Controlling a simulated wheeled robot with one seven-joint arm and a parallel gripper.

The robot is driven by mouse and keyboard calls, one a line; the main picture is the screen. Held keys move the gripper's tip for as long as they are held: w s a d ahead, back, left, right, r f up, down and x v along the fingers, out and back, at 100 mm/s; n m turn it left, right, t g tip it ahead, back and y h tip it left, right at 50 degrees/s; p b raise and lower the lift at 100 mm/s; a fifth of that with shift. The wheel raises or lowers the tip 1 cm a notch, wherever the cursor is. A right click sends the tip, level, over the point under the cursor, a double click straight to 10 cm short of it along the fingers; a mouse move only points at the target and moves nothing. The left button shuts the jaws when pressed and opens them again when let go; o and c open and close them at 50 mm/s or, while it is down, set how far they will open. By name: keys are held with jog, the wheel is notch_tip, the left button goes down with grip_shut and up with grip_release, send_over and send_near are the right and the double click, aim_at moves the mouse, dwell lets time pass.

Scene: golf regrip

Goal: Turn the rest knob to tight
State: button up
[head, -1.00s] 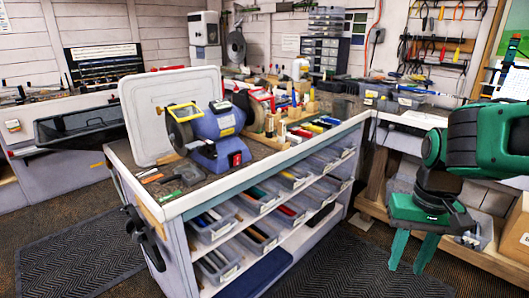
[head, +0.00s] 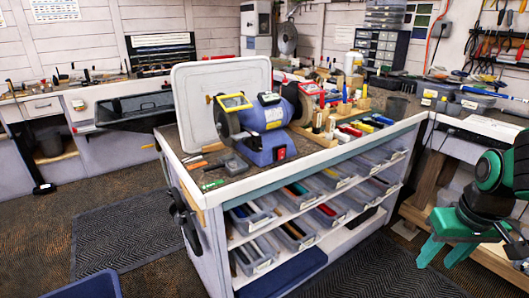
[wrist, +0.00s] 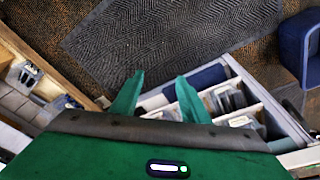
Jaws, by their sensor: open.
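A blue bench grinder (head: 265,118) with a yellow-framed shield (head: 235,102) and a red switch (head: 281,153) stands on the workbench. A grey wheel (head: 227,124) is at its left end. The rest knob is too small to make out. My gripper (head: 436,260) is at the lower right of the head view, to the right of the bench and well away from the grinder. Its two green fingers point down, apart and empty. They also show in the wrist view (wrist: 160,82), above the floor and beside the bench shelves.
The workbench (head: 255,182) has shelves of clear bins (head: 250,215). A white panel (head: 190,85) stands behind the grinder; small tools lie before it. A dark mat (head: 110,225) covers clear floor left of the bench. A blue bin (head: 95,286) is at the lower left.

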jog(key=w+a+f+n+t+y, duration=0.25)
jog(key=w+a+n, duration=0.25)
jog(key=w+a, duration=0.35)
jog(key=n+t+y, duration=0.3)
jog(key=t+y, duration=0.5)
jog(key=t, duration=0.3)
send_near(259, 147)
jog(key=shift+g, duration=0.25)
jog(key=x, duration=0.8)
jog(key=shift+d+r, duration=0.15)
